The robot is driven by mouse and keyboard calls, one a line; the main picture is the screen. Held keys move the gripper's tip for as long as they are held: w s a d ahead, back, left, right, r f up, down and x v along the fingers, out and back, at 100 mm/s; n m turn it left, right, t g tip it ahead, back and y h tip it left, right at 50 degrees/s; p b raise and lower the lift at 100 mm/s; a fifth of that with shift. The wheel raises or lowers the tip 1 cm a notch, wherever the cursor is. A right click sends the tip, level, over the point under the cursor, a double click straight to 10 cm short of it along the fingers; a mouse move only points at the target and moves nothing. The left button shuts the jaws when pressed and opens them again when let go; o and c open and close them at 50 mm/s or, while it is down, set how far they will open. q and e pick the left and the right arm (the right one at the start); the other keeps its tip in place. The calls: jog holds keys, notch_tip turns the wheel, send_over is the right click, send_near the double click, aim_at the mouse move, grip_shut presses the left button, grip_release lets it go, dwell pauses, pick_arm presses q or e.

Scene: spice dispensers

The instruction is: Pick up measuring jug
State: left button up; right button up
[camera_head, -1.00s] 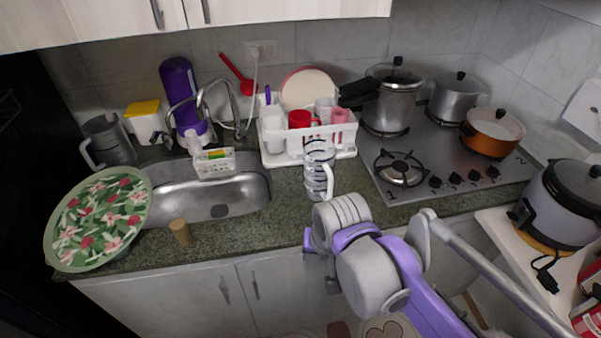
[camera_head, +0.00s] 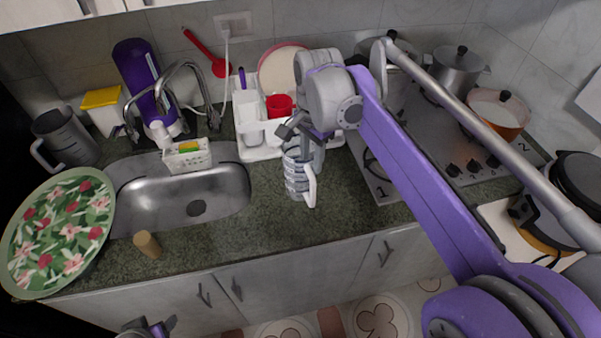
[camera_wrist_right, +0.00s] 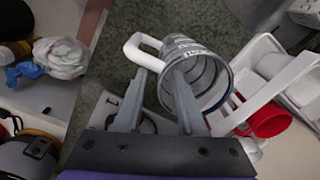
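A clear measuring jug (camera_head: 297,176) with dark bands and a white handle stands on the counter in front of the dish rack. It also shows in the right wrist view (camera_wrist_right: 207,78). My right gripper (camera_head: 296,135) is at the jug's top, pointing down. In the right wrist view, the fingers of the right gripper (camera_wrist_right: 158,72) are apart, one near the white handle and one overlapping the jug's rim. Whether they touch the jug cannot be told. A grey jug (camera_head: 65,137) stands left of the sink. My left gripper (camera_head: 148,329) shows only partly at the bottom edge.
The white dish rack (camera_head: 250,153) with a red mug (camera_head: 279,106) is just behind the jug. The hob (camera_head: 455,160) with pots is to the right. A sink (camera_head: 195,205) and a floral plate (camera_head: 60,230) are to the left. Counter in front of the jug is clear.

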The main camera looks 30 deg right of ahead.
aim_at(304, 178)
jog(key=f, duration=0.7)
jog(key=shift+w+d, duration=0.35)
jog(key=shift+d, duration=0.05)
jog(key=shift+r, duration=0.1)
grip_shut()
dwell(0.9)
